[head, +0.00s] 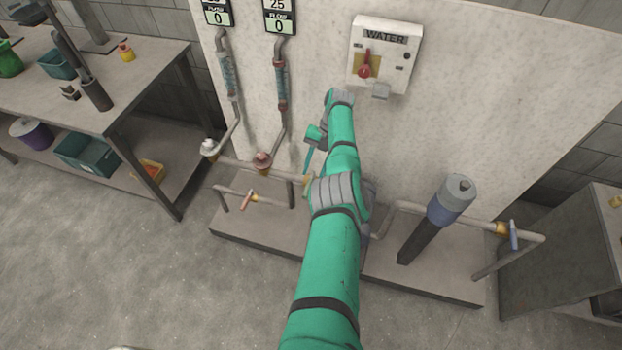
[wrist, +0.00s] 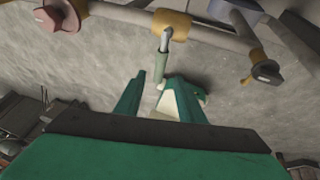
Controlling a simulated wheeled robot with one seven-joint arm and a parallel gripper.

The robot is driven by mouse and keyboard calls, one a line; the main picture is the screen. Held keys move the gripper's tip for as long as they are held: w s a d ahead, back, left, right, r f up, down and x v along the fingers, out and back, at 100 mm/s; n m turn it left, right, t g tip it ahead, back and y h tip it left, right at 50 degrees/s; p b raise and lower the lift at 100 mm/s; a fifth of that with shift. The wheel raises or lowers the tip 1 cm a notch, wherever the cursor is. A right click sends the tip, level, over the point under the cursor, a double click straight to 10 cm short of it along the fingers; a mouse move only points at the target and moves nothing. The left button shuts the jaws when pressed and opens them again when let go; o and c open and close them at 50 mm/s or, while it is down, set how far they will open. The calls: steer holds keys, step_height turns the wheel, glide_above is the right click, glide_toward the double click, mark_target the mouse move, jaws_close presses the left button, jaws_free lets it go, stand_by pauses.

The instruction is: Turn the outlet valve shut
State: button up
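No label marks which valve is the outlet. A brass valve (wrist: 170,23) sits on the pipe ahead of my gripper in the wrist view. Its pale stem (wrist: 164,42) points down toward my fingers. The head view shows part of this valve (head: 307,181), with my arm covering the rest. My gripper (wrist: 153,80) is open, with a gap between its green fingers. The stem's end is close to the fingertips; contact cannot be told. Another valve (head: 502,229) with a blue handle (head: 514,235) is on the right pipe past the filter. A third, with an orange handle (head: 249,199), is at left.
A blue-collared filter (head: 450,197) stands right of my arm. A pink knob (head: 262,160) and a white knob (head: 209,147) are left. A water switch box (head: 384,55) hangs on the wall. A workbench (head: 130,75) stands left, a cabinet (head: 560,255) right. Front floor is clear.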

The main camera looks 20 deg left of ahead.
steer(key=v, duration=0.4)
steer(key=shift+w+r, duration=0.15)
steer(key=shift+r, duration=0.25)
steer(key=shift+w, duration=0.1)
steer(key=shift+s+d, duration=0.1)
steer(key=shift+s, duration=0.1)
